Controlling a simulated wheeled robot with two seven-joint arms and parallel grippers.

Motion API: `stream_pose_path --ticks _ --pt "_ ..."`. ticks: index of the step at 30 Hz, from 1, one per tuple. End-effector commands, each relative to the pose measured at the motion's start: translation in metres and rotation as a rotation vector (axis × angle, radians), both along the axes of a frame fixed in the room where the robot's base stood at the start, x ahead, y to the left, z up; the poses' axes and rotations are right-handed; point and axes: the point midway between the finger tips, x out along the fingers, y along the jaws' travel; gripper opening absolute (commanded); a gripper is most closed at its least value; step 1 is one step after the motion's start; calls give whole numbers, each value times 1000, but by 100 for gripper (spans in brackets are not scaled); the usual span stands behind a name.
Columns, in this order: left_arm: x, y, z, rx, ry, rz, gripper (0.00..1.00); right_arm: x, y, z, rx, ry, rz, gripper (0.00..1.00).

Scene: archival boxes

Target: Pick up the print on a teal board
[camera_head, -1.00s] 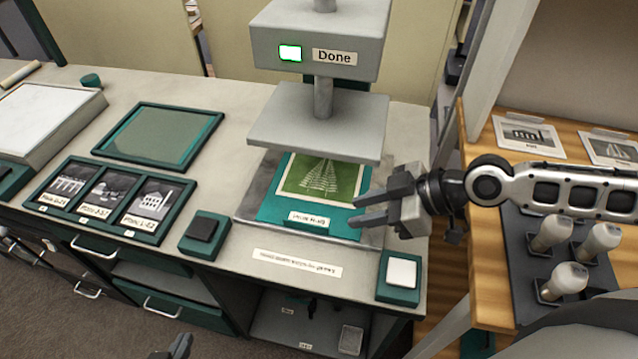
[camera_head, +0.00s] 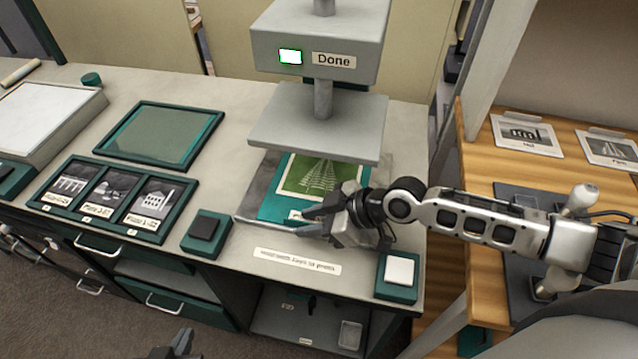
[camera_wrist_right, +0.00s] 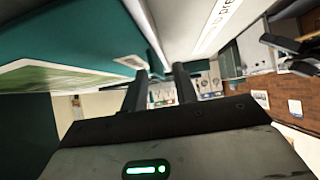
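The print on a teal board (camera_head: 268,209) lies flat on the grey bed of the press, under the raised plate. It shows a white design on green; its front right part and most of its label are hidden by my right gripper (camera_head: 313,221). In the right wrist view the board (camera_wrist_right: 85,40) fills the upper left, beside the fingers. My right gripper (camera_wrist_right: 161,88) has its fingers apart, with background showing between them, at the board's front edge. I cannot tell whether the edge is between them. Only the tips of my left gripper (camera_head: 174,346) show, apart and empty, at the bottom.
A black button (camera_head: 204,228) and a white button (camera_head: 400,270) flank the press. A framed glass (camera_head: 160,135) and a plate tray (camera_head: 110,235) lie left. A wooden table (camera_head: 480,150) stands right.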

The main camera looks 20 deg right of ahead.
Motion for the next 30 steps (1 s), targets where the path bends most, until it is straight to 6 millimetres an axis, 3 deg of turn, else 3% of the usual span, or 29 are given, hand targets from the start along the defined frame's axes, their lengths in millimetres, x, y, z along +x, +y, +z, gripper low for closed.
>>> stream_pose_path --ticks 5,8,22,30 --pt "1 1 0 2 -2 0 0 0 0 0 0 0 0 26" --pt "1 1 0 3 -2 -1 0 0 0 0 0 0 0 0" --pt "1 1 7 4 -5 -3 0 0 -1 6 0 -2 0 0" --pt "-5 5 23 16 11 0 0 0 -2 41 1 -2 -3 0"
